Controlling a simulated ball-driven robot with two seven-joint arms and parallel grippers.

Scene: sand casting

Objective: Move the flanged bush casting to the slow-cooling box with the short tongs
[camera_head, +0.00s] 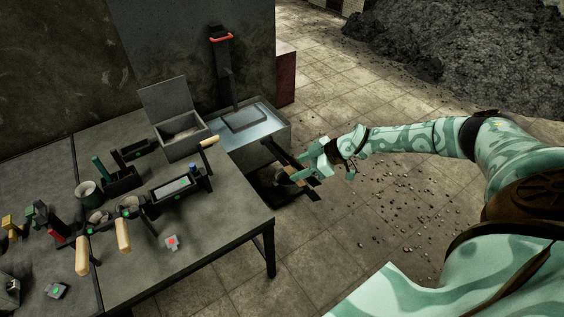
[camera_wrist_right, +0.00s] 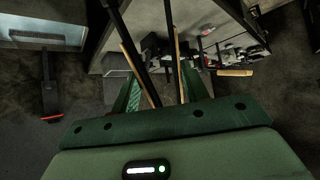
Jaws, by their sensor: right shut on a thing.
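My right gripper (camera_head: 312,172) is at the end of the arm from the right, beside the table's right end. It is shut on dark tongs (camera_head: 276,150) that slant up and left towards the water tank. In the right wrist view, the tongs' dark bars and tan grip strips (camera_wrist_right: 139,75) run between my green fingers (camera_wrist_right: 160,95). An open grey box with a raised lid (camera_head: 168,104), apparently the slow-cooling box, stands at the table's back edge; something pale lies inside. I cannot pick out the flanged bush casting. My left gripper is not in view.
The water tank (camera_head: 281,134) stands right of the open box. A dark round vessel (camera_head: 268,188) is low beside the table. Several tools and small trays crowd the table's left and middle; a tray (camera_head: 152,197) lies near its centre. The table's front right corner is bare.

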